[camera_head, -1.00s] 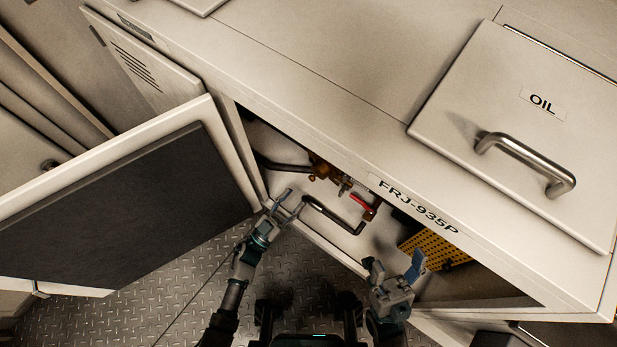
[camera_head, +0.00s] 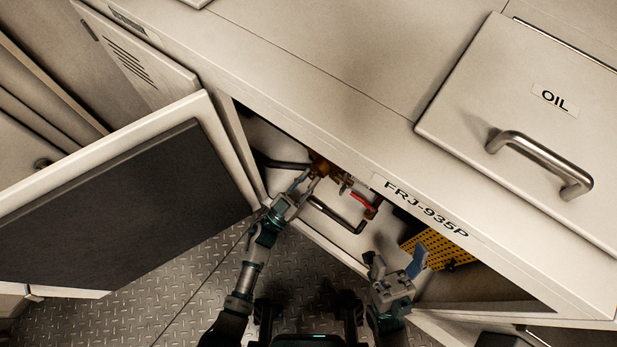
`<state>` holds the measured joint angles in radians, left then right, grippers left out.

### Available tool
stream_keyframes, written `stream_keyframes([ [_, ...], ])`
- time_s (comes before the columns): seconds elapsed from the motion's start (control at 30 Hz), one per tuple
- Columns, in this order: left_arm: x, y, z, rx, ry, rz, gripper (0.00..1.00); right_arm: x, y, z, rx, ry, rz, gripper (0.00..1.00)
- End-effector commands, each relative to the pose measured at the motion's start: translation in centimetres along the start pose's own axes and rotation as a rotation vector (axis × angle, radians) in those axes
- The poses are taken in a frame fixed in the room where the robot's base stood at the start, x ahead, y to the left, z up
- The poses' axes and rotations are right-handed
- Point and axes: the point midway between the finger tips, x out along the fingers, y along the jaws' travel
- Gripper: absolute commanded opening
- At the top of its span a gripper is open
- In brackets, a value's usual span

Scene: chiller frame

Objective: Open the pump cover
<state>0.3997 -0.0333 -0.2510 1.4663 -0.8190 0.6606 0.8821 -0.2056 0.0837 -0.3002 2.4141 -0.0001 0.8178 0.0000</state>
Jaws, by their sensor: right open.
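The cabinet door (camera_head: 110,215), pale with a dark inner panel, stands swung open at the left. Inside the opening are brass pump fittings (camera_head: 322,168), dark pipes (camera_head: 338,216) and a red-handled valve (camera_head: 365,203). My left gripper (camera_head: 300,186) reaches into the opening just in front of the brass fittings; its fingers are small here and I cannot tell whether they touch anything. My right gripper (camera_head: 396,266) is open and empty at the lower right edge of the opening, near a yellow perforated plate (camera_head: 438,248). I cannot make out a separate pump cover.
The cabinet top edge labelled FRJ-935P (camera_head: 425,207) overhangs the opening. A closed lid marked OIL (camera_head: 530,120) with a metal handle (camera_head: 540,163) lies on top at the right. The floor (camera_head: 190,295) of patterned plate is clear.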

Motion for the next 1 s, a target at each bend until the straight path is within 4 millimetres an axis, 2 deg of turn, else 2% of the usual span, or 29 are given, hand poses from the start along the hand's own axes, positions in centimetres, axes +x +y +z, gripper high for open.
stream_keyframes([
  [0.2, 0.0, -0.2, -0.1, 0.0, 0.0, 0.007, 0.0, 0.1, 0.0, -0.1, 0.0, 0.003, 0.002, 0.71],
  [0.37, -0.3, -0.8, -0.4, -0.028, 0.001, 0.089, 0.0, 0.5, -0.1, -0.8, -0.001, 0.016, 0.0, 0.71],
  [0.73, -0.8, -1.2, -0.4, -0.051, 0.001, 0.124, 0.0, -0.3, -0.2, -0.7, 0.002, -0.012, -0.004, 0.71],
  [0.77, -0.8, -1.2, -0.4, -0.051, 0.002, 0.124, 0.24, -0.2, -0.2, -0.7, 0.002, -0.012, -0.005, 0.71],
  [0.83, -0.8, -1.2, -0.4, -0.051, 0.002, 0.124, 0.41, -0.2, -0.2, -0.7, 0.002, -0.01, -0.005, 0.71],
  [0.87, -0.8, -1.2, -0.4, -0.051, 0.002, 0.124, 0.46, -0.2, -0.2, -0.7, 0.002, -0.009, -0.006, 0.71],
  [1.0, -0.8, -1.1, -0.4, -0.051, 0.001, 0.125, 0.46, -0.1, -0.2, -0.7, 0.002, -0.007, -0.006, 0.71],
])
